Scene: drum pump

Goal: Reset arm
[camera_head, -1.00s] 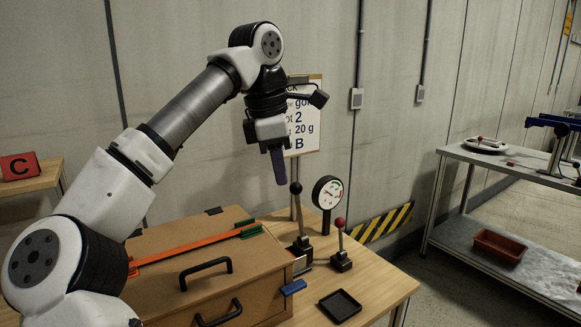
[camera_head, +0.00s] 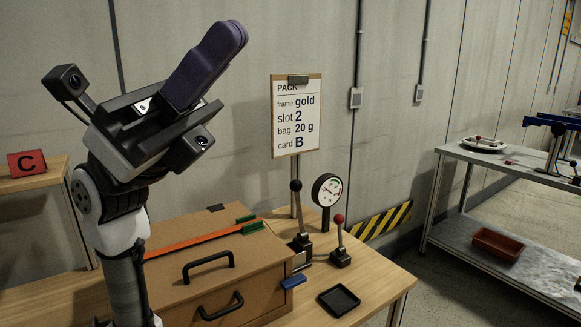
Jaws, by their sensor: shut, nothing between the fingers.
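My arm rises at the left of the head view, folded up in front of the wall. My gripper (camera_head: 222,50) is raised high, its dark purple fingers pressed together and pointing up and to the right. It is empty and well clear of the table. Below and behind it a brown wooden box (camera_head: 256,284) with black handles stands on the wooden table (camera_head: 385,283). My arm hides the left part of the box.
A sign (camera_head: 298,118) reads gold, 2, 20 g, B. A black-knobbed lever (camera_head: 299,220), a dial gauge (camera_head: 326,190) and a red-knobbed lever (camera_head: 340,240) stand right of the box. A black tray (camera_head: 339,301) lies in front. A grey bench (camera_head: 500,165) stands at right.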

